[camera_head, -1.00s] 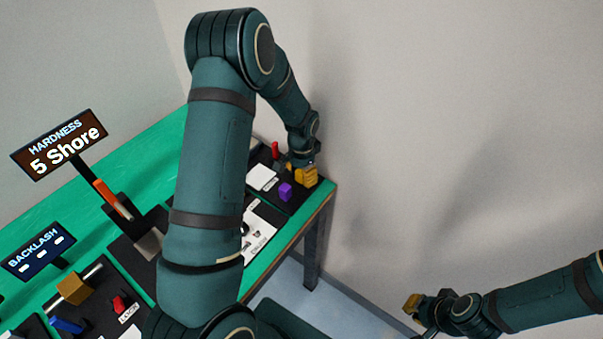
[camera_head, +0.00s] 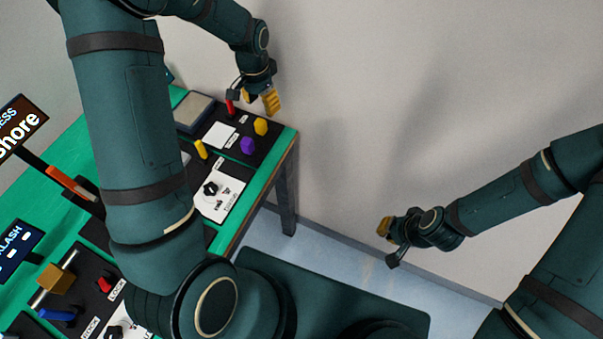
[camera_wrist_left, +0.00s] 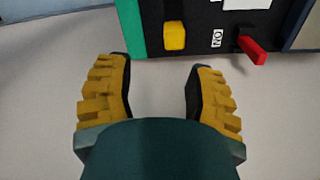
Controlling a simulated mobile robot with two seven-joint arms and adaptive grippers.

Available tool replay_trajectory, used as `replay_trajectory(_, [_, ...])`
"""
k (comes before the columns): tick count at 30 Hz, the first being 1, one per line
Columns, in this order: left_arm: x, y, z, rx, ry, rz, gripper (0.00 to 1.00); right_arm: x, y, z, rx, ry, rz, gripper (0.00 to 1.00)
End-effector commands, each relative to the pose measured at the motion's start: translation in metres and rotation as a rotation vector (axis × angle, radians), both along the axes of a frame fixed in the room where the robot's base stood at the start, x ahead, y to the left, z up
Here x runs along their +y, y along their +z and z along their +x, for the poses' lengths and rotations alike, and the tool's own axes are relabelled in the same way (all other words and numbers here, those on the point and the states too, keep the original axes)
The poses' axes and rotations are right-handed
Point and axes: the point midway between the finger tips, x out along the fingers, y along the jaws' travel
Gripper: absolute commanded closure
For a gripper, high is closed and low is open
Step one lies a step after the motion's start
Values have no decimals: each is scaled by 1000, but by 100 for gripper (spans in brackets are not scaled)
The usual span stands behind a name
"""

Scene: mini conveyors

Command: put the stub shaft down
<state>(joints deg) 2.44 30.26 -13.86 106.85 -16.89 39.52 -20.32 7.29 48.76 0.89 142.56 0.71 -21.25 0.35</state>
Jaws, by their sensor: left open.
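My left gripper (camera_head: 256,98) is open, beyond the far right corner of the bench. In the left wrist view, nothing lies between its fingers (camera_wrist_left: 158,68). A small yellow block (camera_head: 261,126) stands on the black panel near the corner, apart from the gripper; it also shows in the left wrist view (camera_wrist_left: 174,36). A purple block (camera_head: 248,145) and a yellow peg (camera_head: 201,149) are nearby. I cannot tell which part, if any, is the stub shaft. My right gripper (camera_head: 386,242) is far from the bench, at the right; its jaws are unclear.
A red lever (camera_head: 230,106) stands at the panel's far edge, beside a white plate (camera_head: 219,135) and a grey-topped box (camera_head: 194,111). A dial panel (camera_head: 218,199) is nearer. Displays stand at the left. The space right of the green bench edge (camera_head: 262,187) is free.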

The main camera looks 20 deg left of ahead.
Motion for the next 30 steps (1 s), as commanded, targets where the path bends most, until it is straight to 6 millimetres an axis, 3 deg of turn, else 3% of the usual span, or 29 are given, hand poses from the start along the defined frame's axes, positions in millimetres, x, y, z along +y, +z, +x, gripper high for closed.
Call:
replay_trajectory(6, [-94, -90, -45, -32, 126, -167, 46, 0, 0, 0, 0, 0, 0, 100])
replay_trajectory(9, [-138, -122, -79, -46, 229, -243, 46, 0, 0, 0, 0, 0, 0, 100])
replay_trajectory(13, [-176, -143, -122, -53, 358, -305, 46, 0, 0, 0, 0, 0, 0, 100])
replay_trajectory(19, [-199, -152, -157, -64, 471, -341, 46, 0, 0, 0, 1, 0, 0, 100])
replay_trajectory(30, [-201, -155, -161, -68, 488, -344, 46, 0, -2, 0, 1, 0, 0, 100])
